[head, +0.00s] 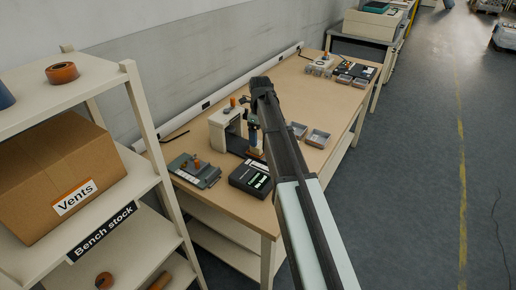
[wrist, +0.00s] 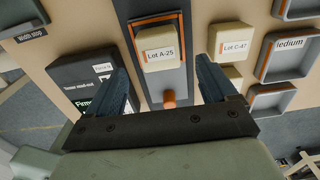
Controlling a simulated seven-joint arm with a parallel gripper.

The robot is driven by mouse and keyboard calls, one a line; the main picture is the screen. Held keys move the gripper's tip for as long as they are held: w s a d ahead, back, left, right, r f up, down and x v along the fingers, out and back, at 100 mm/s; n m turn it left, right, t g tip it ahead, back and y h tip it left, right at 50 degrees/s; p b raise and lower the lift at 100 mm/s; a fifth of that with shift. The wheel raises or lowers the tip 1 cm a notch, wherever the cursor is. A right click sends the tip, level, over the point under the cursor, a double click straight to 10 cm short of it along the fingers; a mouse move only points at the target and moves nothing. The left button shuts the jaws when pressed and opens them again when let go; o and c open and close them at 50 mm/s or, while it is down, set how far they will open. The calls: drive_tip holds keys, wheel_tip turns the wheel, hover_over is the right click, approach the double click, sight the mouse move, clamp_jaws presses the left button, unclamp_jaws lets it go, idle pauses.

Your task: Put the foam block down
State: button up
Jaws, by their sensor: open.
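In the wrist view a cream foam block labelled "Lot A-25" (wrist: 159,47) sits on a grey plate (wrist: 178,82) with an orange knob at its near end. My gripper (wrist: 165,78) is open, its two blue fingers spread to either side of the plate. The block lies beyond the gap between the fingertips, and nothing shows held. A second cream block labelled "Lot C-47" (wrist: 231,38) lies to the right, with another small cream block (wrist: 230,77) near it. In the head view my gripper (head: 254,136) points down over the bench; the blocks are too small or hidden there.
A black box (wrist: 85,80) stands left of the plate, close to the left finger; it also shows in the head view (head: 250,178). Grey trays (wrist: 270,100) lie to the right. In the head view a pale upright device (head: 219,127) stands beside my gripper.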

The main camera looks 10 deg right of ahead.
drive_tip(key=shift+w+a+f, duration=0.15)
drive_tip(key=shift+f, duration=1.15)
drive_tip(key=shift+w+a+f, duration=0.15)
drive_tip(key=shift+f, duration=1.15)
drive_tip(key=c, duration=1)
drive_tip(key=shift+r, duration=0.15)
